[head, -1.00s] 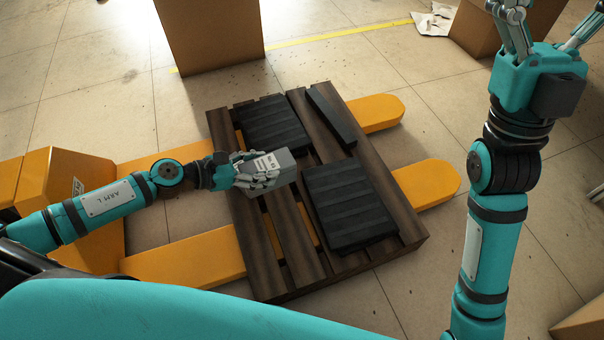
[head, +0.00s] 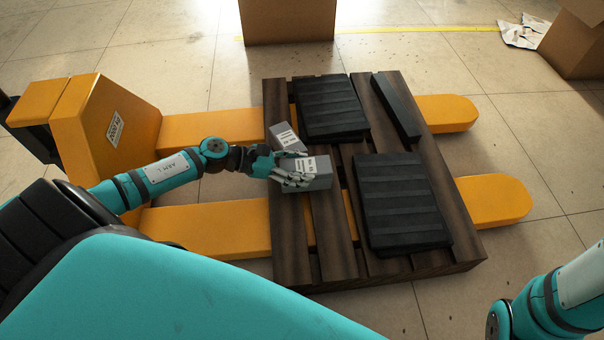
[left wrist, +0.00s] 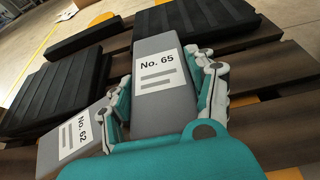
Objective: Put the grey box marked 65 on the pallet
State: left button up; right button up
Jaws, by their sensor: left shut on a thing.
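The grey box marked 65 (head: 318,176) is in my left gripper (head: 291,171), over the left part of the wooden pallet (head: 284,240). In the left wrist view the fingers (left wrist: 166,95) lie along both sides of the box (left wrist: 160,52), its "No. 65" label facing the camera. I cannot tell whether its underside touches the boards. A second grey box, marked 62 (head: 284,136), sits on the pallet just behind it; it also shows at the lower left of the wrist view (left wrist: 60,160). My right gripper is out of view.
Black ribbed slabs lie on the pallet, one at the back (head: 331,106) and one at front right (head: 402,203), with a narrow black bar (head: 397,106). The orange pallet jack (head: 112,125) has its forks under the pallet. A cardboard box (head: 288,20) stands behind.

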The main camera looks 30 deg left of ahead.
pick_arm(q)
jog(key=shift+f+b, duration=0.7)
jog(key=shift+f, duration=0.75)
jog(key=shift+f, duration=0.15)
jog(key=o, duration=1.3)
